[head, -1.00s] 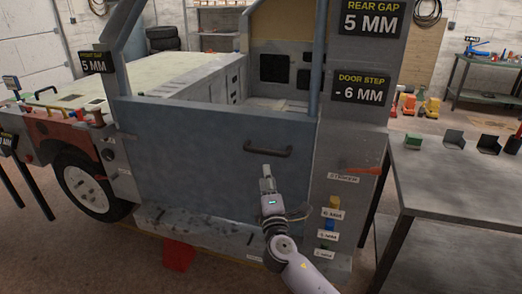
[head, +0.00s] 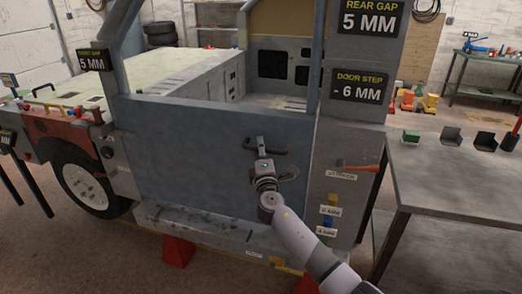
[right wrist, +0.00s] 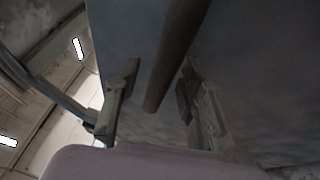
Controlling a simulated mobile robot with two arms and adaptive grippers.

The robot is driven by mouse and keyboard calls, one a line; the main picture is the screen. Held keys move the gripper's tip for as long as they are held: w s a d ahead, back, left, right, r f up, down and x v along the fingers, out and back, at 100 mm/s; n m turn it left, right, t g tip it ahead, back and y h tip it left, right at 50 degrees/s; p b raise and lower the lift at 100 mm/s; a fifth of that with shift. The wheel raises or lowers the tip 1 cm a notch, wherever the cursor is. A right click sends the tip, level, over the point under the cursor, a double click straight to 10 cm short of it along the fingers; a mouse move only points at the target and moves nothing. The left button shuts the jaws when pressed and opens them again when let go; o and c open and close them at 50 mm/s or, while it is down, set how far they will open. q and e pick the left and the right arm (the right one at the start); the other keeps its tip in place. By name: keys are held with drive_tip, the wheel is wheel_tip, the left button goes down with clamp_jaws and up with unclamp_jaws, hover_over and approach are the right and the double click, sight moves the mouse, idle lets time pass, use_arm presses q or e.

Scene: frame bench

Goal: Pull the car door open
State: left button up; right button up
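The car door (head: 190,150) is a blue-grey panel in the middle of the head view and looks closed in its frame. Its dark bar handle (head: 279,151) is near the door's right side, partly hidden by my right gripper (head: 261,144). In the right wrist view, the handle (right wrist: 176,55) runs between the two spread fingers of my right gripper (right wrist: 158,85), with gaps visible on both sides. The right gripper is open around the handle. My left gripper is not in view.
A grey metal table (head: 450,185) with small bins stands at the right. The door pillar beside the handle carries a red-handled tool (head: 358,168) and coloured tabs. A sill step (head: 200,228) runs below the door, with red supports (head: 178,251) under it.

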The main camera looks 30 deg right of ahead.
drive_tip(key=shift+c, duration=0.3)
clamp_jaws()
idle(0.5)
